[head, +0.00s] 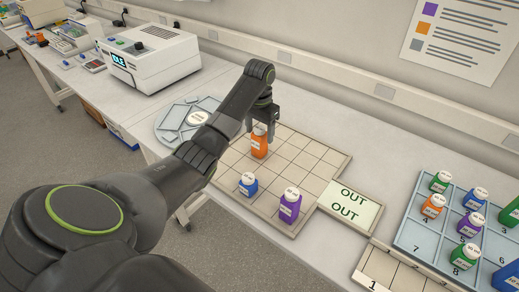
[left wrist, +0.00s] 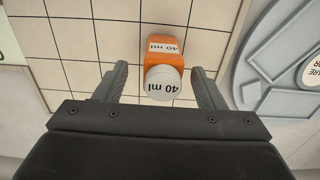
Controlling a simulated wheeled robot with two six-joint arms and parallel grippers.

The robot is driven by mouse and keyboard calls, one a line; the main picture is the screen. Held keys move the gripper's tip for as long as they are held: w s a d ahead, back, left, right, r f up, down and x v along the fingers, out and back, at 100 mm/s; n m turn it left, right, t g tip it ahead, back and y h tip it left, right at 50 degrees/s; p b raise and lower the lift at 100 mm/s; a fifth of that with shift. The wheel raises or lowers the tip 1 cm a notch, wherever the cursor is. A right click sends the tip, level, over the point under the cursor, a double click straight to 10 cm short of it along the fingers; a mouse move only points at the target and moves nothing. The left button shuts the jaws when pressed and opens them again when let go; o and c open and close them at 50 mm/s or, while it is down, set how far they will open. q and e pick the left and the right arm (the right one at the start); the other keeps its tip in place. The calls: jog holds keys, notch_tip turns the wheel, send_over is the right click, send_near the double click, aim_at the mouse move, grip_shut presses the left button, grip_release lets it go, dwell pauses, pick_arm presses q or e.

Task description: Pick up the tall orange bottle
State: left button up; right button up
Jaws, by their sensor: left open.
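The tall orange bottle (head: 259,142) with a white cap stands on the gridded board (head: 318,152) in the head view. My left gripper (head: 262,124) is open right at it, with the fingers around its upper part. In the left wrist view the orange bottle (left wrist: 170,46), its cap and label reading 40 ml, shows between and just beyond the two open fingers (left wrist: 161,88). There is a gap on each side, and I see no contact. My right gripper is in neither view.
A blue bottle (head: 248,184) and a purple bottle (head: 290,206) stand on the board's near side. An OUT pad (head: 350,203) adjoins it. A numbered tray (head: 420,236) with several small bottles is at right. A round grey carousel (head: 172,121) and a white machine (head: 150,59) are at left.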

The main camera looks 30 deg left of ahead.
pick_arm(q)
jog(key=shift+w+a+f+p, duration=0.15)
jog(key=shift+f+p, duration=0.4)
jog(key=shift+f, duration=1.7)
jog(key=c, duration=1.1)
